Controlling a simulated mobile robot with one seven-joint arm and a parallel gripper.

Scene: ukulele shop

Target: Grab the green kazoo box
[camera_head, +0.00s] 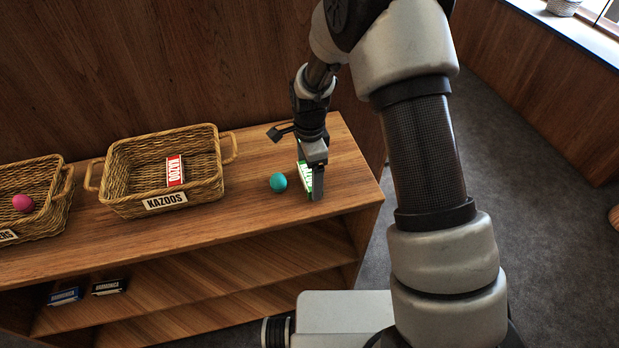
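The green kazoo box (305,178) lies on the wooden shelf top, near its right end. It is green with white lettering, and my gripper partly hides it. My gripper (316,190) points down right at the box, and a finger covers part of its right side. I cannot tell whether the fingers are closed on the box or only around it.
A teal ball (278,182) sits just left of the green box. A wicker basket labelled KAZOOS (120,190) holds a red kazoo box (175,170). Another basket (50,217) with a pink ball (23,203) stands at far left. Harmonica boxes (108,287) lie on the lower shelf.

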